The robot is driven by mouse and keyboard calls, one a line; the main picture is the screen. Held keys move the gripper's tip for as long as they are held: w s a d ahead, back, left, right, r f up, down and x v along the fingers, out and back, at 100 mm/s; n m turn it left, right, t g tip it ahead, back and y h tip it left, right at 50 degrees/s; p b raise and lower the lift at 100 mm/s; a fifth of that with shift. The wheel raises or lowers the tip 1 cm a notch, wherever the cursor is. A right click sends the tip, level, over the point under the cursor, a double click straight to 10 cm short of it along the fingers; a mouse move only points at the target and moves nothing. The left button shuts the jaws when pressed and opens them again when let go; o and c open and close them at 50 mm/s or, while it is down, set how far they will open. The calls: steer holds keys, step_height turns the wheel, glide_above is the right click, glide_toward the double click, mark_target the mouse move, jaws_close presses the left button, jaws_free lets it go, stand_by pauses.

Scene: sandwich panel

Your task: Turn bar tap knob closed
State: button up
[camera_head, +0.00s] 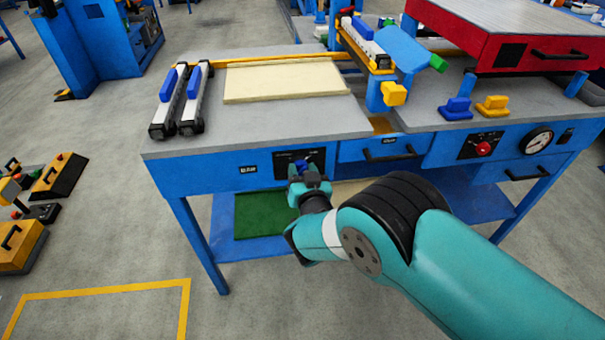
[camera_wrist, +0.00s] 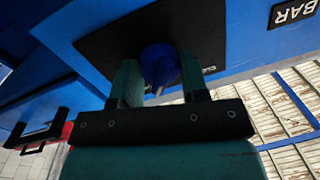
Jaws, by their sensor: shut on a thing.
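The blue bar tap knob (camera_wrist: 160,66) sits on a black plate (camera_wrist: 100,50) on the blue front of the bench. In the head view my gripper (camera_head: 301,172) reaches the bench front at the black plate (camera_head: 321,157), and the blue knob shows only in small part there. The knob's exact turn angle is hard to tell.
Two clamp rails (camera_head: 196,100) and a cream panel (camera_head: 285,81) lie on the grey bench top. To the right are a drawer (camera_head: 385,150), a red knob (camera_head: 483,149) and a gauge (camera_head: 537,141). A green sheet (camera_head: 262,217) lies on the lower shelf.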

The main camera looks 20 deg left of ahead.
steer(key=n+b, duration=0.2)
steer(key=n, duration=0.2)
steer(key=shift+f+b, duration=0.1)
steer(key=shift+b, duration=0.25)
steer(key=n+b, duration=0.2)
steer(key=n, duration=0.1)
steer(key=shift+n+h, duration=0.3)
steer(key=n+b, duration=0.2)
steer(key=n, duration=0.2)
steer(key=shift+s+h, duration=0.1)
steer(key=shift+h, duration=0.2)
steer(key=shift+a+n+b, duration=0.1)
steer(key=shift+n+b, duration=0.45)
steer(key=shift+n, duration=1.35)
steer(key=o, duration=0.9)
